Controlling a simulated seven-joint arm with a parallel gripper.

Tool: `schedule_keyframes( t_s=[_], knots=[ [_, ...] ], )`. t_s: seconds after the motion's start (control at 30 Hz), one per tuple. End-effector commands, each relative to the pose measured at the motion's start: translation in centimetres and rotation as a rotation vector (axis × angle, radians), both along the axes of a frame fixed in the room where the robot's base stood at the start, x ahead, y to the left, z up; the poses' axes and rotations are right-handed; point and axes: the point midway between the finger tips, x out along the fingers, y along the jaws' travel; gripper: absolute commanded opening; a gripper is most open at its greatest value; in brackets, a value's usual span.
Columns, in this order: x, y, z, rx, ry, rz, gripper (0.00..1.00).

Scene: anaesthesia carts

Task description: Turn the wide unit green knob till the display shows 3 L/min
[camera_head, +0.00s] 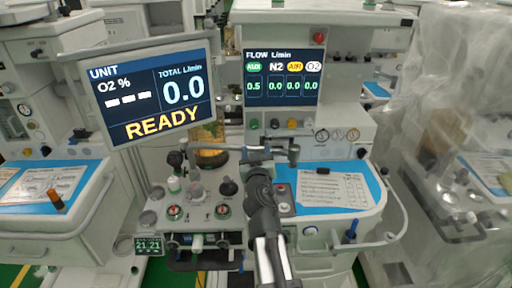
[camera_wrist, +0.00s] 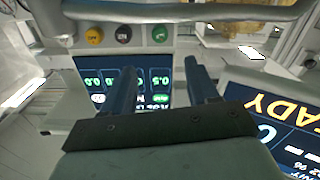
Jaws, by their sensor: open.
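The green knob (camera_head: 254,124) is at the left end of the knob row under the flow display (camera_head: 284,84) on the wide unit. My gripper (camera_head: 269,148) is just below the knob row, open and empty. In the wrist view, upside down, the green knob (camera_wrist: 159,34) lies beyond and between my fingertips (camera_wrist: 160,64), with a visible gap. Nothing touches the knob there.
A black knob (camera_head: 274,124), a yellow knob (camera_head: 292,123) and a white knob (camera_head: 309,123) sit to the right of the green one. A tilted screen (camera_head: 150,90) reading READY stands at left.

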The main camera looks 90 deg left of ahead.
Motion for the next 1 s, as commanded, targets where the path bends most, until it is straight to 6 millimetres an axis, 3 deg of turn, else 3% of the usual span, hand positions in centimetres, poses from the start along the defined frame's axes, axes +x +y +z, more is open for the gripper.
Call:
schedule_keyframes(
  t_s=[0.3, 0.57, 1.0],
  knots=[
    [0.0, 1.7, -0.1, 0.0, 0.261, 0.0, 0.59],
    [0.0, 2.9, -0.1, 0.0, 0.292, 0.0, 0.59],
    [0.0, 9.6, -0.2, 0.0, 0.29, 0.0, 0.59]
  ],
)
